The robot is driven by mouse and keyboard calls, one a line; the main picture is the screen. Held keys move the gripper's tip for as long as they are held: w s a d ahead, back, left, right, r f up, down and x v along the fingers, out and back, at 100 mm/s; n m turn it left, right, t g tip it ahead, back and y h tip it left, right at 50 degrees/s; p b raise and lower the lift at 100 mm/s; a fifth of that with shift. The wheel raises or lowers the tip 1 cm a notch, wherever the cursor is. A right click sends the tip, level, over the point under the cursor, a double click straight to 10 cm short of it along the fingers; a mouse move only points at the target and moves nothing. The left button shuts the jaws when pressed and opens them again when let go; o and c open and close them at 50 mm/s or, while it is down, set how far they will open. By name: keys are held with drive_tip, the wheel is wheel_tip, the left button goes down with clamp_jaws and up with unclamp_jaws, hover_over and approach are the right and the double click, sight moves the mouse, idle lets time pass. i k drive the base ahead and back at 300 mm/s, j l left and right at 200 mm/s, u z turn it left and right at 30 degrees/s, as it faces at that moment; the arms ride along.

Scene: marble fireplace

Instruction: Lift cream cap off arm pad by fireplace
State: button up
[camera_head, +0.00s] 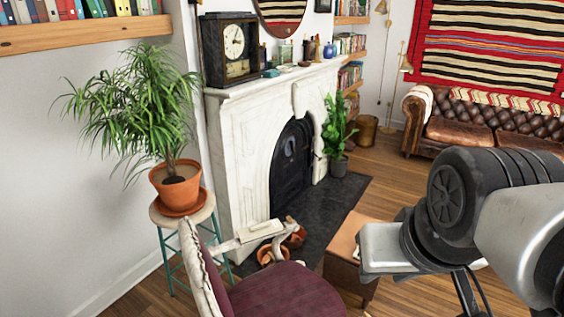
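A small cream object (259,231), which looks like the cap, lies on the arm pad of a chair (288,293) in front of the fireplace (240,150). It is pale and small, so I cannot clearly tell the cap's edge from the pad (226,246) under it. My arm reaches in from the right, with grey and dark links. Its silver end part (386,251) is right of the chair, apart from the cream object. Dark parts hang below it at the bottom edge. I cannot make out the fingertips or anything held.
A potted plant (176,183) stands on a stool (159,214) left of the chair. Terracotta pots (271,255) are on the floor behind the arm pad. A brown wooden piece (345,243) stands between chair and arm. A leather sofa (470,127) is at back right.

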sight(249, 234)
drive_tip(key=j+z, duration=0.15)
drive_tip(key=j, duration=0.2)
drive_tip(key=k+j+z, duration=0.2)
drive_tip(key=j, duration=0.15)
drive_tip(key=k+j+z, duration=0.15)
drive_tip(key=j, duration=0.2)
drive_tip(key=j+z, duration=0.25)
drive_tip(key=j, duration=0.3)
drive_tip(key=k+j+z, duration=0.25)
drive_tip(key=j, duration=0.25)
drive_tip(key=i+j+z, duration=0.1)
drive_tip(key=j+z, duration=0.15)
drive_tip(key=j, duration=0.3)
drive_tip(key=j+z, duration=0.25)
drive_tip(key=j, duration=0.3)
drive_tip(key=i+j+z, duration=0.1)
drive_tip(key=j+z, duration=0.3)
drive_tip(key=j, duration=0.4)
drive_tip(key=j+z, duration=0.35)
drive_tip(key=j, duration=0.5)
drive_tip(key=k+j+z, duration=0.2)
drive_tip(key=j+z, duration=0.2)
drive_tip(key=j, duration=0.35)
